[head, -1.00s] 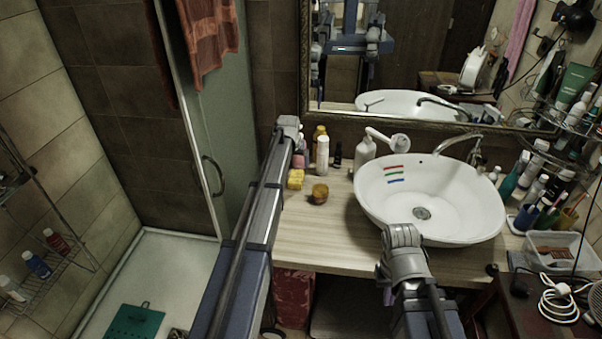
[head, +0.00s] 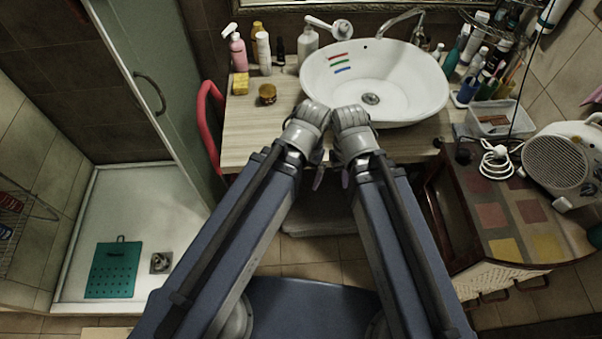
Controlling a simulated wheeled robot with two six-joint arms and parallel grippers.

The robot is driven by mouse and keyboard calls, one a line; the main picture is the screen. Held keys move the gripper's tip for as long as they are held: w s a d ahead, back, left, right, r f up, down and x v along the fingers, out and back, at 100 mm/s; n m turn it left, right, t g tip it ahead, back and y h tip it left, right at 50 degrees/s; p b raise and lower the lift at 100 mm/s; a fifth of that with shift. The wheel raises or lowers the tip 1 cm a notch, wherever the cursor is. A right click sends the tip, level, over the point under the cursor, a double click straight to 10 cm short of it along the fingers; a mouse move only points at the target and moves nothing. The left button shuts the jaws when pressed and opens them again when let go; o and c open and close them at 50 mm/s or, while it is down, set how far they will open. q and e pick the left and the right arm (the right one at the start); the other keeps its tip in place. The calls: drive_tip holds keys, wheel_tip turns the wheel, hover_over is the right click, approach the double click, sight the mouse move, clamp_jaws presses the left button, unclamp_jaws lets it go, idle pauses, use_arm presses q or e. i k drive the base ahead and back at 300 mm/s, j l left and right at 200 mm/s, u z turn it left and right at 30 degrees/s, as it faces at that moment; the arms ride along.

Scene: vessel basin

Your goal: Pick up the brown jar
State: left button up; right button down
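The brown jar (head: 267,94) is small and round. It stands upright on the wooden counter (head: 245,135), left of the white basin (head: 330,85), with nothing touching it. My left gripper (head: 318,180) and my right gripper (head: 345,179) hang close together in front of the counter's front edge, to the right of and nearer than the jar. Both are mostly hidden beneath my wrists, with only small tips showing. I cannot see whether their fingers are open or shut.
A red curved chair-like frame (head: 207,115) is at the counter's left end. The counter in front of the jar is clear.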

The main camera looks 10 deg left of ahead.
sight(268, 100)
drive_tip(key=k+z, duration=0.2)
drive_tip(key=z, duration=0.15)
drive_tip(key=k+j+z, duration=0.1)
drive_tip(key=k+z, duration=0.2)
drive_tip(key=i, duration=0.05)
